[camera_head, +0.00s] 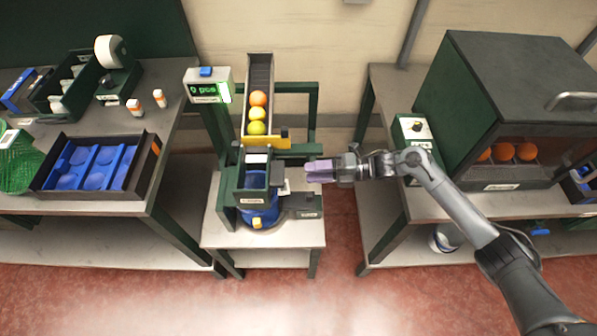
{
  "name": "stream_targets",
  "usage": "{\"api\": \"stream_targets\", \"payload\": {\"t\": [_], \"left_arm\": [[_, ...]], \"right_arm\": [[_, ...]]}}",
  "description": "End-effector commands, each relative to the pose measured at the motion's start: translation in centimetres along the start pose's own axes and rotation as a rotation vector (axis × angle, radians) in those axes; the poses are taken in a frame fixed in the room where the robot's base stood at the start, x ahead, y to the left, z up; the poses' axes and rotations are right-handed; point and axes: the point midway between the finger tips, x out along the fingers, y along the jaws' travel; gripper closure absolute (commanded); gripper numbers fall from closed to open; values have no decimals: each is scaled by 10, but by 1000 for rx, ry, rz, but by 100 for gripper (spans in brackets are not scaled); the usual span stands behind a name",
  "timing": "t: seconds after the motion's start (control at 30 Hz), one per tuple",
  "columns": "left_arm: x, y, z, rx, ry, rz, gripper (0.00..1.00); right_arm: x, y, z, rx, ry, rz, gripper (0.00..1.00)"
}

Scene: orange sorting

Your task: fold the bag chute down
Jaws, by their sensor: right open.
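A dark green sorting stand stands on the small centre table, with a boxy front piece (253,199) that carries a white label; it looks like the bag chute, but I cannot tell its fold angle. A blue round part (260,216) with a yellow block sits under it. A small dark labelled box (304,207) is beside it on the right. My right gripper (308,171) comes in from the right, with pale purple fingers pointing left, open and seemingly empty just right of the front piece. I cannot tell whether it touches the stand. My left gripper is not in view.
Above the front piece, a sloped channel (260,70) holds an orange, a yellow and a green-yellow fruit behind a yellow gate (268,141). A display (207,88) stands to its left. A blue-lined tray (145,178) is on the left table; a green cabinet (490,80) is on the right.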

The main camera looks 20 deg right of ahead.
Motion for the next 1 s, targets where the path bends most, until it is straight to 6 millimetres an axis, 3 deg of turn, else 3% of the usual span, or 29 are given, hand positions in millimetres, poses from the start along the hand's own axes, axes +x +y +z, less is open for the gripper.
{"api": "stream_targets", "payload": {"t": [0.1,0.3,1.0], "left_arm": [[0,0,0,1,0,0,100],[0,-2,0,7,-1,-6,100],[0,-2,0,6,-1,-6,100]], "right_arm": [[-18,-1,0,2,-2,-3,55],[-32,-1,0,2,-1,-2,55],[-34,-1,0,2,0,-1,55]]}}
